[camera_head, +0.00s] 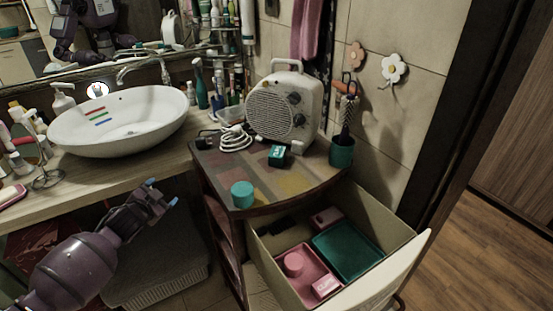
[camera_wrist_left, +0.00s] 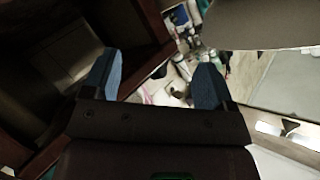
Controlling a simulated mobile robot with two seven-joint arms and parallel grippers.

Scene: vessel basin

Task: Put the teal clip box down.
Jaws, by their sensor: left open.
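A small teal box (camera_head: 277,155), which looks like the clip box, sits on the patterned cabinet top (camera_head: 285,185) in front of the beige heater. A round teal jar (camera_head: 242,194) stands nearer the cabinet's front left edge. My left gripper (camera_head: 162,192) is open and empty, left of the cabinet and below the counter edge, apart from both teal things. In the left wrist view its two blue fingertips (camera_wrist_left: 160,68) are spread with nothing held between them. My right gripper is not in view.
The open drawer (camera_head: 412,250) holds a teal tray (camera_head: 348,250), a pink tray (camera_head: 285,278) and several small pink items. A heater (camera_head: 285,105), a white cable (camera_head: 237,138) and a teal cup (camera_head: 342,152) crowd the cabinet's back. A white basin (camera_head: 120,122) stands on the counter.

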